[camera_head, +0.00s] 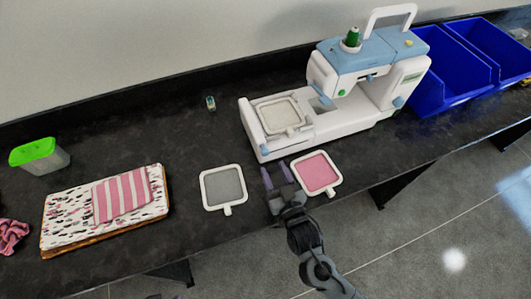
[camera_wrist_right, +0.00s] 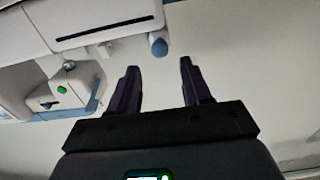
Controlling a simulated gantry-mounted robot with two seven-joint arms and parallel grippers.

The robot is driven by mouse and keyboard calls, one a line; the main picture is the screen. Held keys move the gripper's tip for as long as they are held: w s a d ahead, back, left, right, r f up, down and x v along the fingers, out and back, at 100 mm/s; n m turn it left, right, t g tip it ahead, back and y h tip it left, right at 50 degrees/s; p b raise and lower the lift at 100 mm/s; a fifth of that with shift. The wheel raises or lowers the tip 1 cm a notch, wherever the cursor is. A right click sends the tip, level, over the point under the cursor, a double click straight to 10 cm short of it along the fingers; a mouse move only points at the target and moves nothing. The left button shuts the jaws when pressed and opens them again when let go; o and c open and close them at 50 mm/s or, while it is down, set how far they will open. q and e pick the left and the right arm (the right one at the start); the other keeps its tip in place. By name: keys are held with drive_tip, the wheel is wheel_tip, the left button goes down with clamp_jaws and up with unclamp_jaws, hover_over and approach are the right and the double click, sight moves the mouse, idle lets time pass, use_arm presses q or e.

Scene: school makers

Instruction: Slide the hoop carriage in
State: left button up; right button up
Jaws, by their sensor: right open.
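The white and blue sewing machine (camera_head: 370,65) stands at the back of the dark bench. At the left end of its bed is a long white carriage bar (camera_head: 249,128) with a blue knob (camera_head: 264,150) at its near end. A pale framed hoop (camera_head: 280,116) lies over the bed beside the bar. My right gripper (camera_head: 277,174) is open and empty, in front of the machine, near the pink hoop. In the right wrist view, my fingers (camera_wrist_right: 160,78) point towards the white bar (camera_wrist_right: 105,22) with a dark slot and the blue knob (camera_wrist_right: 158,46), apart from them. My left gripper is not visible.
A grey hoop (camera_head: 223,187) and a pink hoop (camera_head: 317,173) lie on either side of my right gripper. Folded cloth (camera_head: 105,210) and a green-lidded box (camera_head: 40,155) are at left. Blue bins (camera_head: 450,75) stand at right. A small spool (camera_head: 211,103) stands behind.

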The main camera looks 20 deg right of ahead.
sight(266, 154)
drive_tip(key=w+b, duration=0.1)
drive_tip(key=w, duration=0.6)
drive_tip(key=shift+w+d, duration=0.1)
drive_tip(key=shift+w, duration=0.2)
clamp_jaws()
